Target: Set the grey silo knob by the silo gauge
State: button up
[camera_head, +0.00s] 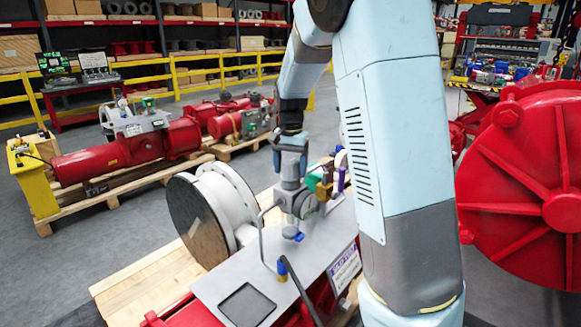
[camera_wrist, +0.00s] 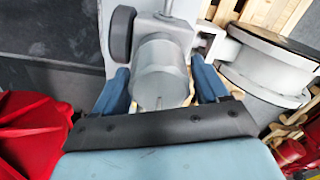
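My gripper (camera_head: 290,148) points down over the grey fitting on the valve actuator's flat grey top plate (camera_head: 215,285). In the wrist view its two blue fingers (camera_wrist: 160,80) stand on either side of a grey cylindrical knob (camera_wrist: 160,72). A narrow gap seems to show beside the left finger; contact on the right is unclear. The knob also shows under my gripper in the head view (camera_head: 291,165). A sign with purple lettering (camera_head: 344,268) hangs at the plate's right edge; its text is too small to read surely. I cannot make out a gauge reading; my arm hides part of the area.
A large round flanged pipe piece (camera_head: 197,222) stands left of the fitting. A bent grey rod (camera_head: 262,235) and a blue-tipped lever (camera_head: 283,268) rise from the plate. Green, brown and purple parts (camera_head: 325,180) sit close right. A big red wheel-like housing (camera_head: 530,190) stands right.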

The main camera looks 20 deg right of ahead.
aim_at(291, 161)
jog(key=c, duration=0.7)
jog(key=shift+n, duration=1.6)
jog(key=o, duration=1)
notch_tip(291, 161, up, 14)
jog(key=shift+f, duration=0.1)
